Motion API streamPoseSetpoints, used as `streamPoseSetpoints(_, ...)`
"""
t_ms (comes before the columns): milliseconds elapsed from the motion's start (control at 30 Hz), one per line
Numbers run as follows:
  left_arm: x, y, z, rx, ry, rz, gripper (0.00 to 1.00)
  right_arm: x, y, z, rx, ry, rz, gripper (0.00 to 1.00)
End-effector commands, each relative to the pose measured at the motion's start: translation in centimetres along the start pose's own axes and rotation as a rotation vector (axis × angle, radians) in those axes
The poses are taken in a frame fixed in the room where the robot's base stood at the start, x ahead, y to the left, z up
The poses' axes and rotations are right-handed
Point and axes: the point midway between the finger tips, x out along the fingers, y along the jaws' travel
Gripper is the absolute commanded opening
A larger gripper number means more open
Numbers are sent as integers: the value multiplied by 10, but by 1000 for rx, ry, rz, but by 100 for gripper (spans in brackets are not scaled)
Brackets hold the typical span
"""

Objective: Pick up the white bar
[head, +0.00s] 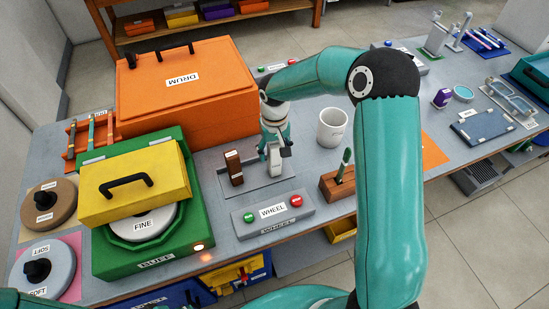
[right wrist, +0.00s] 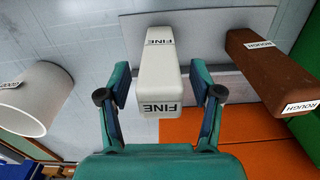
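The white bar (right wrist: 161,75), labelled FINE, stands between the two fingers of my right gripper (right wrist: 158,92) in the right wrist view. The fingers are open, with a visible gap on each side of the bar. In the head view the white bar (head: 275,160) stands on a grey plate, partly hidden by my right gripper (head: 277,142) above it. A brown bar (right wrist: 265,68), labelled ROUGH, stands beside it on the same plate; it also shows in the head view (head: 234,168). My left gripper is out of view.
A white mug (head: 332,127) stands right of the plate. The orange DRUM box (head: 185,95) is behind, the green BUFF machine (head: 190,222) at left. A grey WHEEL button panel (head: 272,213) and a wooden block (head: 338,185) with a green-topped tool are in front.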

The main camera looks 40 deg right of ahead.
Motion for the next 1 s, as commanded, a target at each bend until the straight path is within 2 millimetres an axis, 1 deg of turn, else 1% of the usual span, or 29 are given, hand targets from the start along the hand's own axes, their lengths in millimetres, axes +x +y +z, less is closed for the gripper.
streamPoseSetpoints(33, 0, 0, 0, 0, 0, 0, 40, 0, 0, 0, 0, 0, 0, 53)
streamPoseSetpoints(67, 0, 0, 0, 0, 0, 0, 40, 0, 0, 0, 0, 0, 0, 48)
streamPoseSetpoints(100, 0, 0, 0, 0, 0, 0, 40, 0, 0, 0, 0, 0, 0, 42)
streamPoseSetpoints(333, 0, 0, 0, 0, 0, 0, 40, -1, 0, 0, 0, 0, 0, 3)
streamPoseSetpoints(567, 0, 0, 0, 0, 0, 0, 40, -1, 0, 0, 0, 2, 0, 2)
streamPoseSetpoints(733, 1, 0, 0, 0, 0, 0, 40, -6, -1, -1, 0, 3, 0, 2)
streamPoseSetpoints(867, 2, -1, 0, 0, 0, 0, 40, -17, -1, -2, 0, 5, 0, 2)
streamPoseSetpoints(967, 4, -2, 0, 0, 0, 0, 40, -30, -1, -1, 0, 6, 0, 2)
streamPoseSetpoints(1000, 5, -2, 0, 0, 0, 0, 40, -38, -1, -2, 0, 8, -1, 2)
